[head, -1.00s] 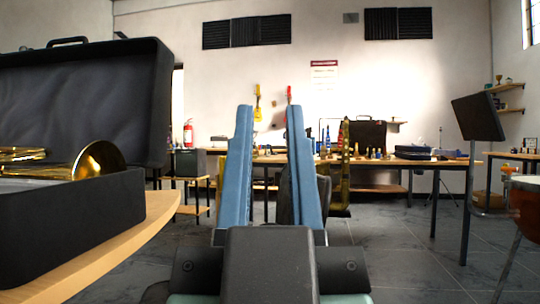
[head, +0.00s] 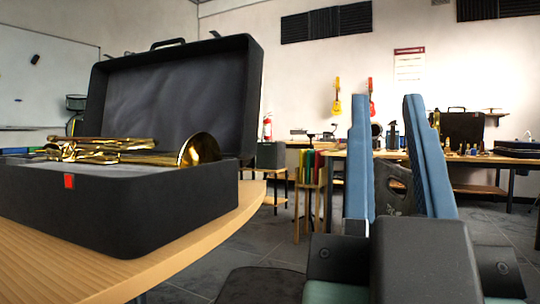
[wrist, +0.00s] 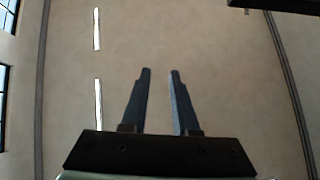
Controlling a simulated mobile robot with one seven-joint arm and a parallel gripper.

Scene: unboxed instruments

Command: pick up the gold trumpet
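The gold trumpet (head: 196,150) lies in an open black case (head: 110,218) on a wooden table at the left of the head view. Its bell points right, and its lower part is hidden by the case wall. My gripper (head: 387,98) is upright at the right of the head view, away from the case. Its two blue fingers are apart with nothing between them. In the wrist view my gripper (wrist: 160,70) is also open and empty, against a plain pale surface.
The raised case lid (head: 170,95) stands behind the trumpet. The round-edged wooden table (head: 190,250) carries the case. A stool with colourful books (head: 311,168) and a long bench (head: 480,158) with instruments stand farther back.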

